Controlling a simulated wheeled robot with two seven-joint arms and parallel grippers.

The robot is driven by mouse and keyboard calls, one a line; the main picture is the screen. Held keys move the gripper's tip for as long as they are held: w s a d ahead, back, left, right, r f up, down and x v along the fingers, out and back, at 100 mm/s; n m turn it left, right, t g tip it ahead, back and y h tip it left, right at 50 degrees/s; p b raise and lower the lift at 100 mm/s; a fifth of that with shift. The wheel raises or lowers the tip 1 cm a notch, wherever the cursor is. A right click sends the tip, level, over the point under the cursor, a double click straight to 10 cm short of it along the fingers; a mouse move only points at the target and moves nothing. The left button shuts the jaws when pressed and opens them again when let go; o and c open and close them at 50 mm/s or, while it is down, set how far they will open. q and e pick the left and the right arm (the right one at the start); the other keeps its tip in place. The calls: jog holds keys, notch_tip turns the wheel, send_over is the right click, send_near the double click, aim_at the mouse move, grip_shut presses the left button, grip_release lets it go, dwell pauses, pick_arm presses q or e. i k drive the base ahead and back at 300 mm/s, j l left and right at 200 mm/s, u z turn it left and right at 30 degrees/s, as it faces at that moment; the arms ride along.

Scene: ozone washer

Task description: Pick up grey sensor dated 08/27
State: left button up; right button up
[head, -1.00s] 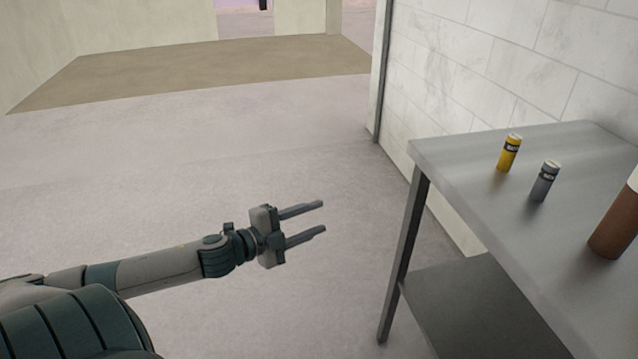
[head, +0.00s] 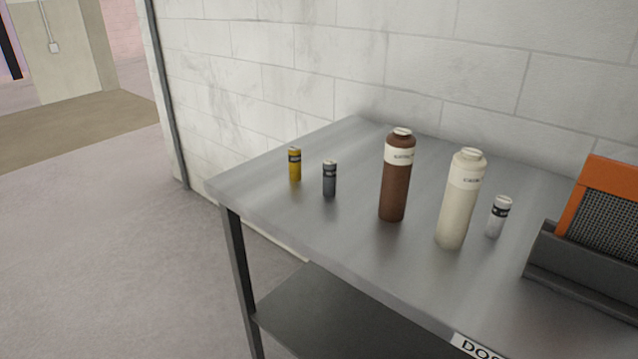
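A small dark grey cylinder (head: 329,180) with a black label band stands upright on the metal table (head: 330,222), near its left end. The writing on its label is too small to read, so I cannot tell the date. A lighter grey-white small cylinder (head: 497,218) with a dark label stands farther right, beside the cream bottle. A yellow small cylinder (head: 294,167) stands just left of the dark grey one. Neither of my grippers is in view.
A brown bottle (head: 396,180) and a cream bottle (head: 458,205) stand upright mid-table. A dark holder with an orange-framed mesh panel (head: 612,215) is at the right. A block wall (head: 420,60) runs behind the table. The floor to the left is clear.

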aim_at(330, 165)
jog(key=j+z, duration=0.15)
jog(key=z, duration=0.3)
jog(key=j+z, duration=0.15)
jog(key=z, duration=0.25)
jog(key=j+z, duration=0.15)
jog(key=z, duration=0.3)
jog(key=j+z, duration=0.1)
jog(key=z, duration=0.35)
jog(key=k+j+z, duration=0.3)
jog(key=j, duration=0.2)
jog(key=k+j+z, duration=0.3)
jog(key=k+j, duration=0.35)
jog(key=j, duration=0.15)
